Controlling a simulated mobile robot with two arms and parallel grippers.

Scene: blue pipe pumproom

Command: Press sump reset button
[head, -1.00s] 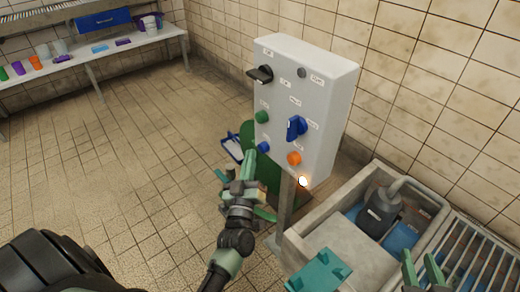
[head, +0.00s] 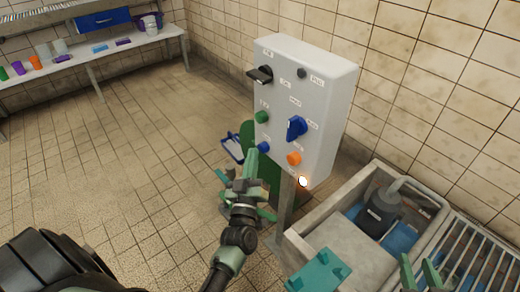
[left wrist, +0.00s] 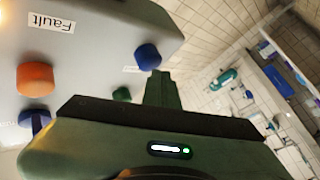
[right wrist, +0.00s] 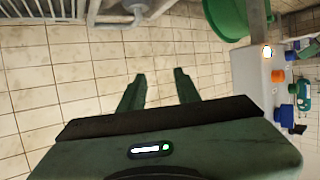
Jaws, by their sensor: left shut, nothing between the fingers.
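A pale grey control box (head: 300,70) on a post carries a blue button (head: 263,147), a green button (head: 262,117), an orange button (head: 293,158), a blue rotary switch (head: 297,127) and a black selector (head: 260,75). Most labels are too small to read. My left gripper (head: 252,158) is shut and empty, its tips just beside the blue button. In the left wrist view the blue button (left wrist: 148,57) is right by the fingertips (left wrist: 159,76); I cannot tell whether they touch. My right gripper (right wrist: 160,82) is open and empty, away from the box.
A lit lamp (head: 303,181) glows at the box's lower edge. A concrete sump basin (head: 300,245) with a dark pump (head: 380,212) and a metal grating (head: 475,260) stands at lower right. A bench (head: 110,42) lines the back left. The tiled floor (head: 130,130) between is clear.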

